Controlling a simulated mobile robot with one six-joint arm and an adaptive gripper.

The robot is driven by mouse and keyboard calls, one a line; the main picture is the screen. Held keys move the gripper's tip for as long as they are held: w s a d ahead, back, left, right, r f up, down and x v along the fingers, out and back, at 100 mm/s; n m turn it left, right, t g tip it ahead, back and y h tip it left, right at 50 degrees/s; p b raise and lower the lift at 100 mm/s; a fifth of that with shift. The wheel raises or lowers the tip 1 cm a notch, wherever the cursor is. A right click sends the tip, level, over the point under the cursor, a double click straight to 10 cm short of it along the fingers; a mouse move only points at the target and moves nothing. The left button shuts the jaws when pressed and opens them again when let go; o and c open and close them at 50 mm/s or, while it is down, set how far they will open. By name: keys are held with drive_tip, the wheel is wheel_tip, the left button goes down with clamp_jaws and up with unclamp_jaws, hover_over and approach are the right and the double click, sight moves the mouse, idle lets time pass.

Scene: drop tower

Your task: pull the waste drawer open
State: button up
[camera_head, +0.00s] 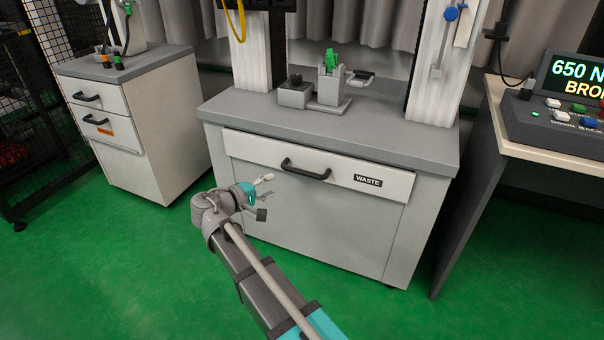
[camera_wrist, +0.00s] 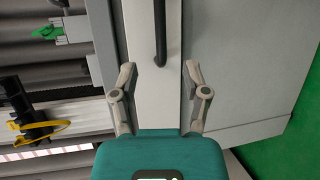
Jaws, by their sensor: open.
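The waste drawer (camera_head: 250,148) is a wide white front under the grey top of the drop tower's base, with a black WASTE label (camera_head: 368,181) at its right. It looks shut in the head view. Its black bar handle (camera_head: 305,170) is in the middle of the front. In the wrist view the handle (camera_wrist: 160,35) stands upright, ahead of the fingers. My gripper (camera_head: 266,196) is open and empty, in front of the base, lower and left of the handle. In the wrist view my gripper (camera_wrist: 160,78) has its fingers spread wide, with the handle's near end between their lines, apart from both.
A white cabinet (camera_head: 150,120) with small drawers stands at the left. A desk (camera_head: 555,143) with a control box and display stands at the right. A fixture with a green part (camera_head: 330,62) sits on the grey top. Green floor is free around my arm.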

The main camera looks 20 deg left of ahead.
sight(301, 174)
drive_tip(key=b+x, duration=0.2)
drive_tip(key=x, duration=1.1)
drive_tip(key=shift+w+d, duration=0.2)
drive_tip(key=shift+w, duration=0.15)
drive_tip(key=shift+c, duration=0.3)
clamp_jaws()
